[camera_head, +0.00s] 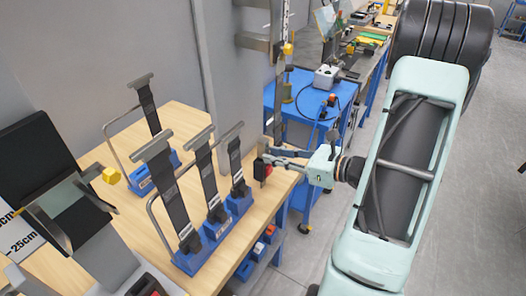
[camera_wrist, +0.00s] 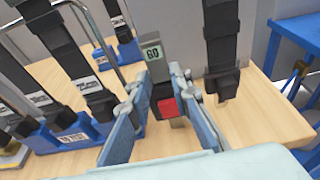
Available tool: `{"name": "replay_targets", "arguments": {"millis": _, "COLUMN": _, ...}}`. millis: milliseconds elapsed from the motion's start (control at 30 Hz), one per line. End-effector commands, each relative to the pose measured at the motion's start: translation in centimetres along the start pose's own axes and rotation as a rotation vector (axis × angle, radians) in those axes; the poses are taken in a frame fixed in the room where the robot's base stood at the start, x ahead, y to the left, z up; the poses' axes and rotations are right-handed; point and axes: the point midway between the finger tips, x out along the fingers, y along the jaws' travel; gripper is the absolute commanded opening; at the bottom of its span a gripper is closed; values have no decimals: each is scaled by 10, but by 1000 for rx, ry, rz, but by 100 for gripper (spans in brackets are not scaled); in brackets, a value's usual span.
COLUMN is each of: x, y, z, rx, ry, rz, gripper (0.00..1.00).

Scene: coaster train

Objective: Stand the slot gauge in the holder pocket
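The blue holder (camera_head: 206,244) carries several dark upright straps with grey crossbars. No empty pocket can be made out.
Another blue holder (camera_head: 140,181) with one upright strap stands farther back on the wooden table (camera_head: 120,225). A black seat-like stand (camera_head: 40,165) with a yellow knob is at the left. A blue cart (camera_head: 305,100) stands beyond the table. Grey floor is free at the right.

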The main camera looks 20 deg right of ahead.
Motion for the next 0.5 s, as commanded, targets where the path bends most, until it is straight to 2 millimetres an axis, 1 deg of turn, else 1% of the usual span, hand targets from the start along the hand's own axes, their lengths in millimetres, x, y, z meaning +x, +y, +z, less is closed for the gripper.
{"name": "replay_targets", "arguments": {"millis": 67, "x": 0, "y": 0, "z": 0, "rx": 0, "ry": 0, "rz": 0, "gripper": 0}}
{"name": "replay_targets", "arguments": {"millis": 267, "x": 0, "y": 0, "z": 2, "rx": -1, "ry": -2, "rz": 0, "gripper": 0}}
{"name": "replay_targets", "arguments": {"millis": 500, "x": -2, "y": 0, "z": 10, "rx": -1, "ry": -1, "rz": 0, "gripper": 0}}
